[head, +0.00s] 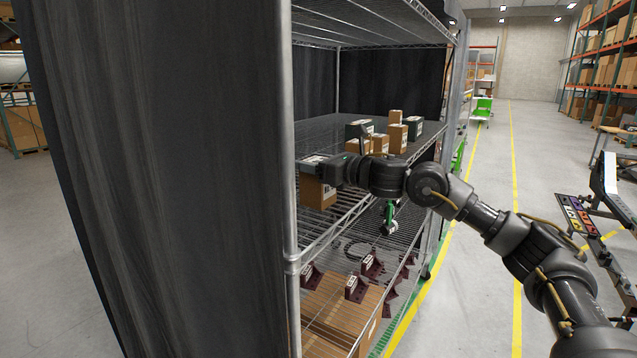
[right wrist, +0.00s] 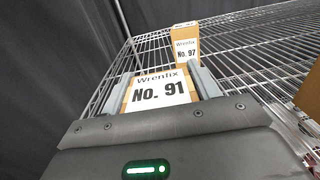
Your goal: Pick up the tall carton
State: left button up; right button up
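A brown carton (head: 317,192) with a white label is at the near left end of the middle shelf. In the right wrist view its label reads "Wrenfix No. 91" (right wrist: 158,92). My right gripper (head: 318,165) is at the carton's upper part. Its two grey fingers (right wrist: 162,85) lie along both sides of the carton, with no clear gap. Whether the carton's base touches the shelf is unclear. A narrow, upright carton labelled "Wrenfix No. 97" (right wrist: 186,42) stands beyond it, apart from the fingers. My left gripper is in neither view.
Several brown and dark cartons (head: 380,143) stand farther along the wire shelf (head: 345,133). Dark red brackets (head: 356,288) and large boxes (head: 345,312) are on the level below. A metal post (head: 291,215) and dark curtain (head: 180,180) close off the left. Another wire shelf hangs above.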

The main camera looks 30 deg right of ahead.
jog(key=c, duration=0.7)
jog(key=shift+r+b, duration=0.4)
jog(key=shift+b, duration=0.05)
notch_tip(320, 180, up, 2)
jog(key=shift+b, duration=1.05)
jog(key=s+a+r+b, duration=0.2)
jog(key=s+r+b, duration=0.1)
jog(key=s+r, duration=0.2)
jog(key=s+a+r+b, duration=0.3)
jog(key=s+r, duration=0.2)
jog(key=s, duration=0.3)
jog(key=shift+r, duration=0.15)
